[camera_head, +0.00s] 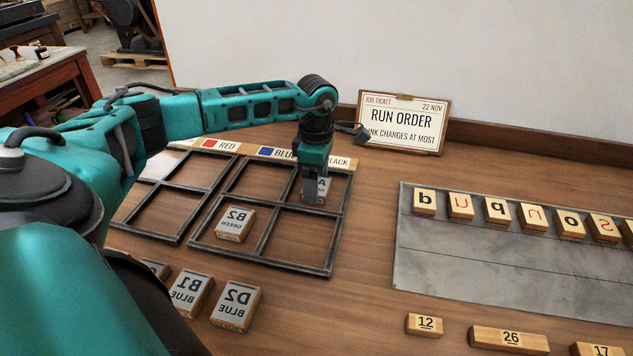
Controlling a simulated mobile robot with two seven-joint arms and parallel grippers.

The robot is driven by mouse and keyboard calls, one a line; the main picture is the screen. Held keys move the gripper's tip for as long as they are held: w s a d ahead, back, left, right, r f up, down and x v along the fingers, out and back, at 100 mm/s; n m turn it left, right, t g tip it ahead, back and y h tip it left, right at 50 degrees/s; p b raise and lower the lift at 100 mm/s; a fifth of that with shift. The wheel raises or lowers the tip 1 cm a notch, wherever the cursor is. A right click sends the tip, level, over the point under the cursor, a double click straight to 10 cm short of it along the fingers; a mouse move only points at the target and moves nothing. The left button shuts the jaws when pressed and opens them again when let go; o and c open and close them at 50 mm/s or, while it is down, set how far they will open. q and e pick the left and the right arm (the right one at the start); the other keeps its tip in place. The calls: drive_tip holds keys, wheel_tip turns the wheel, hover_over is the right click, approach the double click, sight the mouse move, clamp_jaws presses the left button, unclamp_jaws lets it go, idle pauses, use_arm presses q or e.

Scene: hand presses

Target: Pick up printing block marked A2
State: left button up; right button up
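My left gripper (311,192) points straight down over the back right compartment of the right-hand dark frame (340,235). A block (322,190) is at its fingertips; part of a mirrored letter like an A shows on its top, and the rest is hidden by the gripper. I cannot tell whether the fingers are closed on it. No full A2 marking can be read. A block marked B2 GREEN (235,224) sits in the front left compartment of the same frame. My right gripper is not in view.
Blocks marked BLUE B1 (191,293) and BLUE D2 (236,306) lie in front of the frames, with another partly hidden by my arm. A grey metal plate (430,270) with letter blocks is right. The RUN ORDER card (403,122) stands behind.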

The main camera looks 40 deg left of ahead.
use_arm(q)
drive_tip(key=c, duration=0.7)
drive_tip(key=shift+r, duration=0.1)
